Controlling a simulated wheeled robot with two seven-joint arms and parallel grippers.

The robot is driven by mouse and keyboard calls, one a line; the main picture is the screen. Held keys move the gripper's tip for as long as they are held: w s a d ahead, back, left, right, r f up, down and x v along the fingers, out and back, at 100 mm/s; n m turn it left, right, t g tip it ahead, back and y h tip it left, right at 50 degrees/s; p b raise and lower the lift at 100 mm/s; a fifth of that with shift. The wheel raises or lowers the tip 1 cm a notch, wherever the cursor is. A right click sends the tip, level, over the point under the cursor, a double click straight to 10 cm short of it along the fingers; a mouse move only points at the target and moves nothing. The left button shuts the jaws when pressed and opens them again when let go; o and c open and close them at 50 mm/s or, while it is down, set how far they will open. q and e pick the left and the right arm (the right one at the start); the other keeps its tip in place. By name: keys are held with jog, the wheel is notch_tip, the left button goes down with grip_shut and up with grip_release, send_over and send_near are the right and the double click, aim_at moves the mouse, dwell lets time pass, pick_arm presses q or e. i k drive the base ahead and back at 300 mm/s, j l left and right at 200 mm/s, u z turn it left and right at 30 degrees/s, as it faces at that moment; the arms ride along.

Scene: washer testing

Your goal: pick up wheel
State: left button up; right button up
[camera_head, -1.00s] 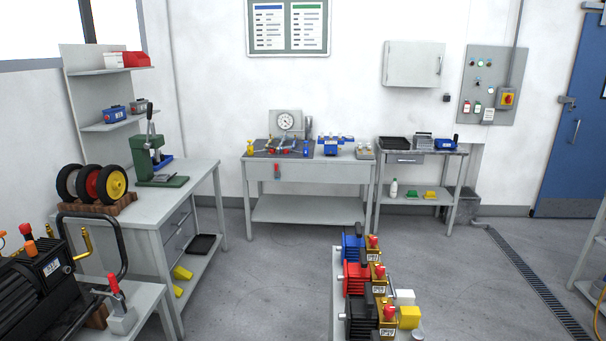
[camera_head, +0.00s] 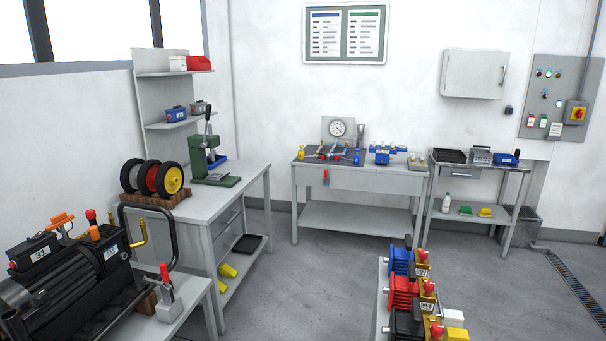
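Three wheels stand upright side by side in a brown wooden rack on the left workbench. The wheel nearest the right has a yellow hub (camera_head: 173,181), the middle wheel has a red hub (camera_head: 151,179), and the left wheel (camera_head: 130,176) has a pale hub and is partly hidden. All have black tyres. Neither of my grippers shows in the head view, and nothing is touching the wheels.
The grey workbench (camera_head: 232,198) also carries a green press (camera_head: 212,165). A black machine (camera_head: 65,270) on a low table stands in front of the bench. A low stand with pumps (camera_head: 402,292) is at front right. The floor (camera_head: 310,270) between is clear.

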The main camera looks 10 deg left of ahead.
aim_at(169, 176)
jog(key=u, duration=1.75)
jog(key=i+l+u, duration=0.1)
jog(key=i+l, duration=0.15)
jog(key=i, duration=0.25)
jog(key=i+l+u, duration=0.1)
jog(key=i+l, duration=0.15)
jog(key=i+l+u, duration=0.15)
jog(key=l, duration=0.25)
jog(key=i+l+u, duration=0.1)
jog(key=i+l, duration=0.25)
jog(key=i+l+u, duration=0.15)
jog(key=l, duration=0.2)
jog(key=i+l+u, duration=0.1)
jog(key=i+l, duration=0.15)
jog(key=l, duration=0.15)
jog(key=i+l+u, duration=0.15)
jog(key=l, duration=0.3)
